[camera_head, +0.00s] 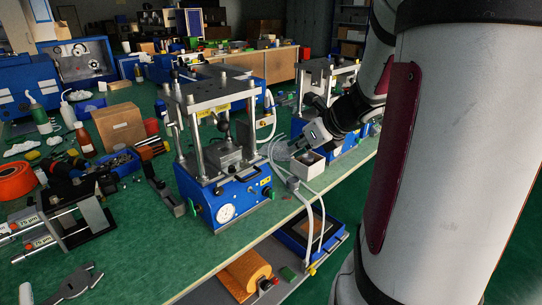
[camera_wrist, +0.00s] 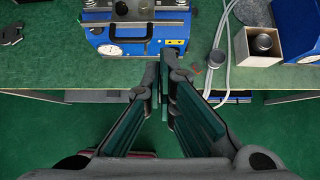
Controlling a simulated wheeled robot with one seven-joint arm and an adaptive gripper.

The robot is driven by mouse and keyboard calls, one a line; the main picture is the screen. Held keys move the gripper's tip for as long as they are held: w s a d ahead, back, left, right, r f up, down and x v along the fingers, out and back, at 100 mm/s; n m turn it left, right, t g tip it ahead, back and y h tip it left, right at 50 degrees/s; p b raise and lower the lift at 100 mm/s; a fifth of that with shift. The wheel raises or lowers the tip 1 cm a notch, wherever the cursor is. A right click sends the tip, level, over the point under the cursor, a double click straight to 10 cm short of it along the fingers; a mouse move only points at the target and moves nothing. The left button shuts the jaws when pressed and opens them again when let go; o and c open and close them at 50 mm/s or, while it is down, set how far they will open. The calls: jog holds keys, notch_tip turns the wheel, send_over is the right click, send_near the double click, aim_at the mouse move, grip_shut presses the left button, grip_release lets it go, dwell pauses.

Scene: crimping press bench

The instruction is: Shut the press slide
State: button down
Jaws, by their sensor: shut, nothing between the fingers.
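The near crimping press (camera_head: 228,200) has a blue base with a round gauge, steel posts and a top plate. Its grey slide block (camera_head: 230,160) sits between the posts, with a black knob above it. I cannot tell how far out the slide is. In the wrist view the press base (camera_wrist: 140,38) is at top centre, with part of the grey slide area (camera_wrist: 145,14) at the upper edge. My gripper (camera_wrist: 167,62) is shut and empty, its fingertips in front of the base near the bench's front edge.
A pale open box (camera_head: 307,166) with a round part stands right of the press; the wrist view shows it too (camera_wrist: 258,58). Pale hoses (camera_head: 296,185) hang over the bench edge between them. A second press (camera_head: 340,140) stands farther right. Tools and bottles crowd the left.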

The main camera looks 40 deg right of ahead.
aim_at(258, 148)
jog(key=shift+w+r+b+x, duration=0.35)
jog(key=shift+x, duration=1.75)
jog(key=shift+w+r+b+x, duration=0.35)
jog(key=shift+x, duration=1.75)
jog(key=shift+w+r+b+x, duration=0.3)
jog(key=shift+b+x, duration=0.05)
jog(key=shift+x, duration=1.8)
jog(key=w, duration=0.4)
jog(key=shift+w, duration=0.35)
jog(key=shift+s, duration=0.1)
